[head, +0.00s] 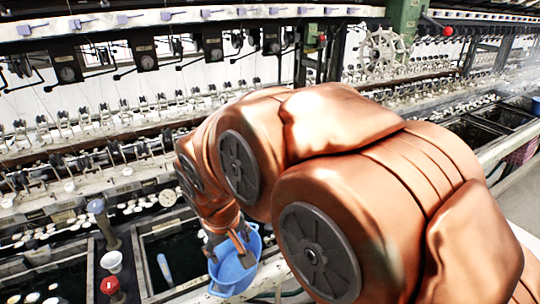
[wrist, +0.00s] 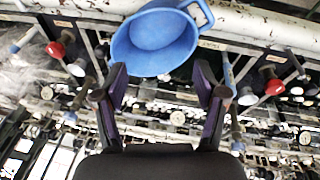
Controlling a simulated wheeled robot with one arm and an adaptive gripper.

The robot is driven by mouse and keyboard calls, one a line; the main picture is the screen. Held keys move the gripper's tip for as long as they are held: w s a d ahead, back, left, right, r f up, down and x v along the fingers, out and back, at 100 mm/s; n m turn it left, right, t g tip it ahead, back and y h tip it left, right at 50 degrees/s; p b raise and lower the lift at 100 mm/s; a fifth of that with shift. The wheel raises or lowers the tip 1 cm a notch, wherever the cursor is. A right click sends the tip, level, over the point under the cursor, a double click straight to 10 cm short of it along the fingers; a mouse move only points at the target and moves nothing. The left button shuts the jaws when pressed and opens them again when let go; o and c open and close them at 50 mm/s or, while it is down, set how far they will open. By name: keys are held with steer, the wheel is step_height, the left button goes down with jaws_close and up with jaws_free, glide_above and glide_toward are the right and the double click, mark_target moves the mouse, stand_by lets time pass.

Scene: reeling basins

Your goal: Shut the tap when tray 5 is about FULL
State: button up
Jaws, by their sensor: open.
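My gripper (head: 229,242) reaches down over a blue bucket (head: 232,278) at the basin's front edge in the head view. In the wrist view my gripper (wrist: 160,84) is open, its two dark fingers wide apart with nothing between them. The blue bucket (wrist: 157,42) shows just beyond the fingertips; I cannot tell whether they touch it. A red-knobbed tap (head: 112,288) stands left of the dark basin (head: 146,262). Two red knobs show in the wrist view, one at left (wrist: 55,50) and one at right (wrist: 274,88). No tray number is readable, so tray 5 and its level cannot be told.
A grey-blue-topped post (head: 98,210) and a white cup (head: 111,262) stand left of the basin. A light blue handle (head: 164,268) leans in the basin. Reeling machinery fills the back. My arm hides much of the right; floor shows at far right.

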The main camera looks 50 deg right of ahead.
steer(key=w+d+r+t+h+b, duration=0.2)
steer(key=w+d+t, duration=0.3)
steer(key=w+d, duration=0.95)
steer(key=w+d+r+t+h+b, duration=0.25)
steer(key=w+d+t, duration=0.25)
steer(key=w+d, duration=0.9)
steer(key=s+d+f+t+y, duration=0.1)
steer(key=d, duration=0.2)
steer(key=s+d+f+n+t+y, duration=0.1)
steer(key=d, duration=0.3)
steer(key=s+d+f+t+y+b, duration=0.1)
steer(key=d+t+y, duration=0.1)
steer(key=d, duration=0.2)
steer(key=shift+s+f, duration=0.25)
steer(key=s+d+f+n+t+y+b, duration=0.1)
steer(key=s+d+f+n+t+y, duration=0.1)
steer(key=s+f+y, duration=0.4)
steer(key=shift+h, duration=0.55)
steer(key=shift+w+a+p, duration=0.2)
steer(key=shift+w+p, duration=0.1)
steer(key=shift+w, duration=0.75)
steer(key=shift+w+a+p, duration=0.25)
steer(key=shift+w, duration=0.8)
steer(key=shift+w+a+p, duration=0.2)
steer(key=shift+w+p, duration=0.1)
steer(key=shift+w, duration=0.75)
steer(key=c, duration=1.2)
